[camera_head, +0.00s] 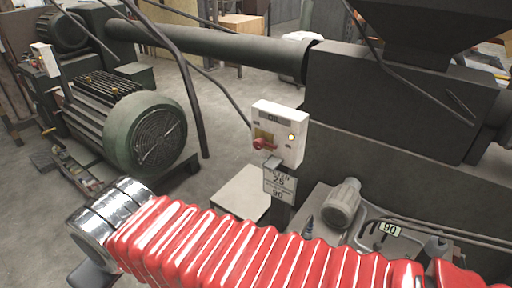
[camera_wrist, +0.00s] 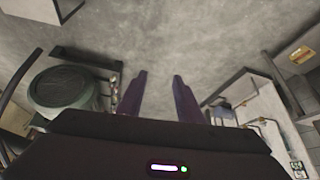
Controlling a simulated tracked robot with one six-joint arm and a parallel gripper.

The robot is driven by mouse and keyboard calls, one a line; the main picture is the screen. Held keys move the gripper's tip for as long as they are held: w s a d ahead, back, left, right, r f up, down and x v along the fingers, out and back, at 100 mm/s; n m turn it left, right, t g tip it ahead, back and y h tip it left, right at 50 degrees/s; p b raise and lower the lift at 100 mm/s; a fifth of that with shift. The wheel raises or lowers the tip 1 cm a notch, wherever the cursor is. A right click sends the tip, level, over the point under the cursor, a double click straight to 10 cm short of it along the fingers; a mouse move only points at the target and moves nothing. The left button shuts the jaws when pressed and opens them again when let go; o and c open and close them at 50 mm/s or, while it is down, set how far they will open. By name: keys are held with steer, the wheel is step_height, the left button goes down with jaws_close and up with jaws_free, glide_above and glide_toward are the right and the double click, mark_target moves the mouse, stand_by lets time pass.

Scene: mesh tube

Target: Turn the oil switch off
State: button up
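The oil switch (camera_head: 280,132) is a white box on a post near the middle of the head view. A dark label that seems to read "OIL" is at its top. A red knob (camera_head: 264,144) sits on a yellowish plate on its front, with a pale round lamp to the right. The knob's exact setting is too small to tell. My gripper (camera_wrist: 158,73) shows in the wrist view with two dark purple fingers spread apart, with bare floor between them. It is apart from the switch. A box with a yellow panel (camera_wrist: 300,54) shows at the upper right there; I cannot tell whether it is the switch.
A green motor (camera_head: 140,125) stands left on the floor. A large dark machine (camera_head: 400,105) with a pipe (camera_head: 215,48) stands behind the switch. A sign (camera_head: 280,186) hangs below the switch. My red-sleeved arm crosses the foreground.

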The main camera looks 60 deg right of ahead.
steer(key=shift+o, duration=1.4)
steer(key=shift+w, duration=0.55)
steer(key=shift+o, duration=0.4)
steer(key=w+d+m+t, duration=0.2)
steer(key=w+m, duration=0.1)
steer(key=w, duration=0.6)
steer(key=shift+w+r+m+t, duration=0.15)
steer(key=shift+w+m+t, duration=0.05)
steer(key=shift+m+t, duration=0.1)
steer(key=w+d+f+m+t+h, duration=0.25)
steer(key=w+d+m+h, duration=0.25)
steer(key=w+d+m, duration=0.95)
steer(key=s+d+f+h, duration=0.2)
steer(key=d+h, duration=0.2)
steer(key=d, duration=0.9)
steer(key=s+d+f+m+g+h, duration=0.3)
steer(key=s+d+m+g, duration=0.3)
steer(key=s+d, duration=0.2)
steer(key=s+d+f+m+g+h, duration=0.3)
steer(key=s+d+m+g+h, duration=0.2)
steer(key=s+d, duration=0.4)
steer(key=s+m+g, duration=0.1)
steer(key=s+g, duration=0.1)
steer(key=s, duration=0.1)
steer(key=shift+s+f+h, duration=0.15)
steer(key=shift+s+h, duration=0.1)
steer(key=shift+h, duration=0.15)
